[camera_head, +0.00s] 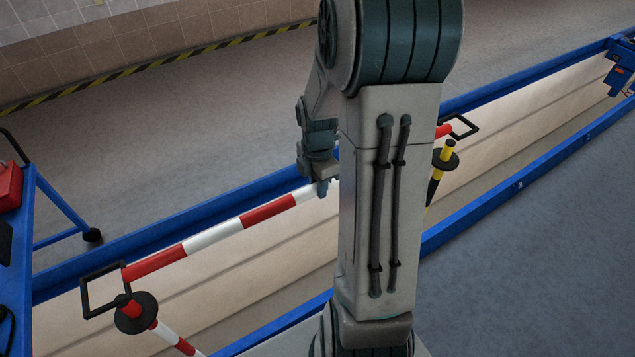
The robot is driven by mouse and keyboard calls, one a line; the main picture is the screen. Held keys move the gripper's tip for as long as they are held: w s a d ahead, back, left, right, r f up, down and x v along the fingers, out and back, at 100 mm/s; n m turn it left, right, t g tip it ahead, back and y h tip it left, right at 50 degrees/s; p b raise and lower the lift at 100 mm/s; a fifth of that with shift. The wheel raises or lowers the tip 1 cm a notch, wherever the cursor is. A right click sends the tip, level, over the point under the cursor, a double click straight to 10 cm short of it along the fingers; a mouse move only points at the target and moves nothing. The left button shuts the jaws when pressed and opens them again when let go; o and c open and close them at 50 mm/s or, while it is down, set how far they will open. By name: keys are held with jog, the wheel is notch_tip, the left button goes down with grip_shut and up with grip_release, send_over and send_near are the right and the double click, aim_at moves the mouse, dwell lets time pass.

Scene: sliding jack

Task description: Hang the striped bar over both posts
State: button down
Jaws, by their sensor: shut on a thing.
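The striped bar (213,238) is red and white, with a black rectangular loop at each end. My gripper (322,188) is shut on the bar near its middle, and my arm hides part of the bar's right half. The left loop (82,297) overlaps the top of the red and white left post (168,334) in the picture; I cannot tell whether it is around it. The right loop (467,121) appears above and right of the tip of the yellow and black right post (449,147), apart from it. Each post has a black disc below its tip.
Blue rails (230,207) edge a long pale-walled pit (260,265) under the bar. A blue trolley (25,240) with a red item (9,187) stands at the left. Grey floor (540,240) is clear at the right. A blue device (621,68) sits at the far right.

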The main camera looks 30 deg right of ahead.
jog(key=shift+f, duration=0.15)
dwell(0.3)
jog(key=shift+f+b, duration=0.75)
jog(key=shift+f, duration=0.1)
jog(key=shift+f, duration=0.1)
dwell(0.5)
jog(key=shift+f+b, duration=2.25)
jog(key=shift+f, duration=0.65)
jog(key=shift+f, duration=0.1)
jog(key=shift+f+b, duration=1.65)
jog(key=shift+f, duration=0.6)
jog(key=c, duration=1)
grip_release()
jog(key=shift+c, duration=0.2)
